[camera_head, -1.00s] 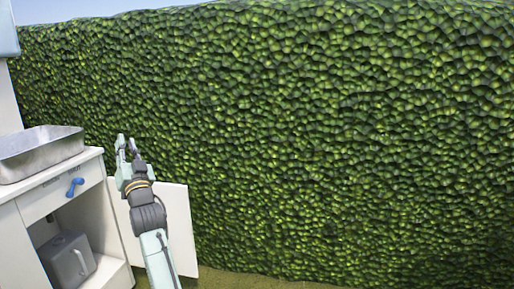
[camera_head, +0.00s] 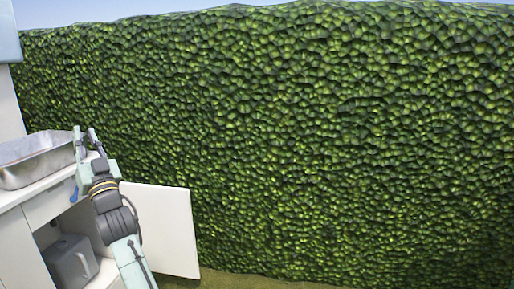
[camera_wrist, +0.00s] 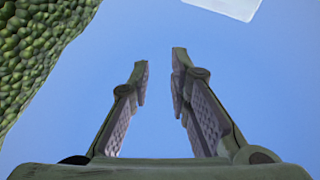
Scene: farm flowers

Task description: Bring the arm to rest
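My gripper (camera_head: 86,133) is at the left in the head view, in front of the cabinet's right end and beside the metal tray. Its fingers point upward. In the wrist view my gripper (camera_wrist: 160,75) shows two fingers standing apart with only blue sky between them, so it is open and empty. My arm rises from the bottom of the head view and hides part of the cabinet.
A white cabinet (camera_head: 22,240) stands at the left with a metal tray (camera_head: 35,172) on top. Its white door (camera_head: 165,230) hangs open. A grey canister (camera_head: 70,262) sits inside. A tall green hedge (camera_head: 340,140) fills the background; the space right of the door looks clear.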

